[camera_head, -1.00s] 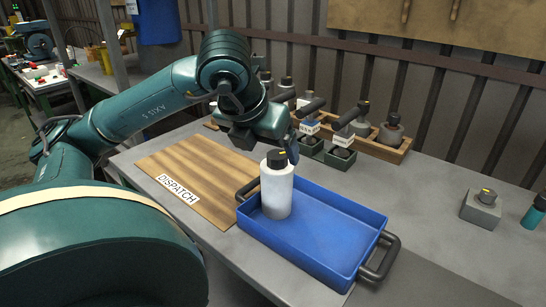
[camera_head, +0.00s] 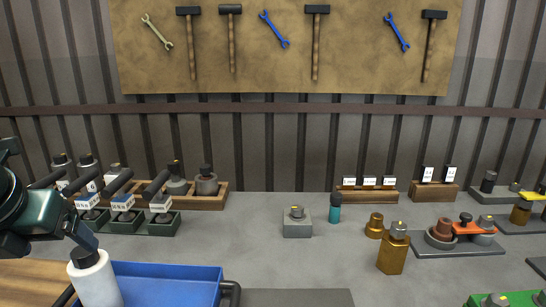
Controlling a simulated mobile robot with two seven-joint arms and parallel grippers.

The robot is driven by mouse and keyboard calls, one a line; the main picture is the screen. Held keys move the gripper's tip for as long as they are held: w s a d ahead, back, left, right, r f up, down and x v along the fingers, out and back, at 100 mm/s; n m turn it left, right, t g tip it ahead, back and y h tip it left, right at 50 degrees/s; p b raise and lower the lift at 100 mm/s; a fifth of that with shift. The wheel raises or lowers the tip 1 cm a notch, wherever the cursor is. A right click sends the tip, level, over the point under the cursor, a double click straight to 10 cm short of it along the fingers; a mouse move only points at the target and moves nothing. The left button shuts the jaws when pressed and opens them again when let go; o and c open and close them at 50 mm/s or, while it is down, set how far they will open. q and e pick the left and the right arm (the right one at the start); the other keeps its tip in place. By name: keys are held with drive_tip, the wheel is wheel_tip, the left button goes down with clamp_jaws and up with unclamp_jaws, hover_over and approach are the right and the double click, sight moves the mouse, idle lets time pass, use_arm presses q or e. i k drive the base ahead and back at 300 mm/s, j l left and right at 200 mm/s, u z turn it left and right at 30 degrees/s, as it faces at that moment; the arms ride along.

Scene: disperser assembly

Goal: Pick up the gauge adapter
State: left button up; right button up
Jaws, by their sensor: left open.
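No part is labelled as the gauge adapter, and I cannot tell for certain which one it is. A small brass stepped fitting (camera_head: 374,226) stands on the bench right of centre. Beside it is a brass block with a grey top (camera_head: 392,250). My left gripper (camera_head: 82,240) is at the left edge, open, just above the dark cap of a white bottle (camera_head: 97,283). The bottle stands at the left end of the blue tray (camera_head: 190,272). The gripper is far from the brass parts. My right gripper is not in view.
A grey block with a knob (camera_head: 297,224) and a teal bottle (camera_head: 335,208) stand mid-bench. Dark green holders (camera_head: 124,222) and a wooden rack (camera_head: 215,199) are at left. A grey plate with parts (camera_head: 445,246) is at right.

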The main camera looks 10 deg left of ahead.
sight(394, 251)
drive_tip(key=k+l, duration=0.25)
drive_tip(key=k, duration=0.2)
drive_tip(key=k+l, duration=0.2)
drive_tip(key=k, duration=0.3)
drive_tip(key=k+l, duration=0.25)
drive_tip(key=k, duration=0.2)
